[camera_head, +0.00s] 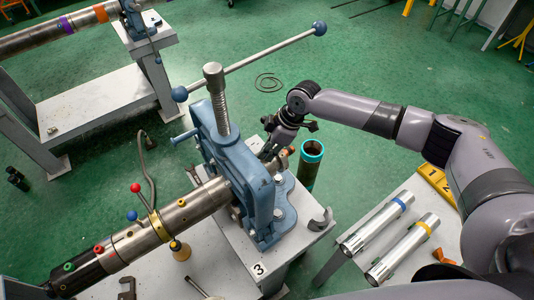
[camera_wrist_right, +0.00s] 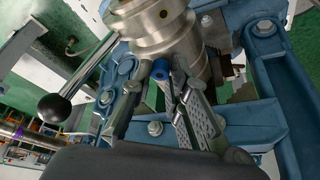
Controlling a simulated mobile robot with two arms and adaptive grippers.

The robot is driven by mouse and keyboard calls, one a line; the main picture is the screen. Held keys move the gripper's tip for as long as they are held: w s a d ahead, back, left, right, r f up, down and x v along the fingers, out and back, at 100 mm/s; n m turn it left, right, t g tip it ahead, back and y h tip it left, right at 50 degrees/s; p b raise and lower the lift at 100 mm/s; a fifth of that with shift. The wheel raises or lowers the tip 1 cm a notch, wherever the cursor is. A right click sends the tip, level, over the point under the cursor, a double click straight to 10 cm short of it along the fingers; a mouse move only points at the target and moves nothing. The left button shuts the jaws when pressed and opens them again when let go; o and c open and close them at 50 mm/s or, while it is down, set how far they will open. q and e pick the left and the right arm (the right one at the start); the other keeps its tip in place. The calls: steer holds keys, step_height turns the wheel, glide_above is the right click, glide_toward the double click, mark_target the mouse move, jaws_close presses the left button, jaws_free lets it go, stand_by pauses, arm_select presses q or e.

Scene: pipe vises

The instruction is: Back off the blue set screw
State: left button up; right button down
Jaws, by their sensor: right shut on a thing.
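The blue set screw (camera_wrist_right: 161,72) shows in the right wrist view as a small blue cylinder below a steel collar (camera_wrist_right: 150,22). My right gripper (camera_wrist_right: 172,82) is shut on it, with a finger close on each side. In the head view my right gripper (camera_head: 274,150) reaches down behind the blue vise (camera_head: 238,170), where its fingertips and the screw are mostly hidden. A steel pipe (camera_head: 197,204) runs through the vise to the lower left. My left gripper is not in view.
The vise's tall screw with its long bar (camera_head: 262,57) rises beside my right arm. A dark tube with a teal rim (camera_head: 311,158) stands close to the gripper. Two silver cylinders (camera_head: 378,222) lie on a table at right. A lever with a black ball (camera_wrist_right: 54,107) is close by.

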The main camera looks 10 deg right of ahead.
steer(key=shift+w+f+n+g+b, duration=0.1)
steer(key=shift+n+g+b, duration=0.3)
steer(key=shift+n+b, duration=0.5)
steer(key=shift+d, duration=0.1)
steer(key=c, duration=1.5)
jaws_free()
steer(key=shift+c, duration=0.2)
steer(key=v, duration=1.2)
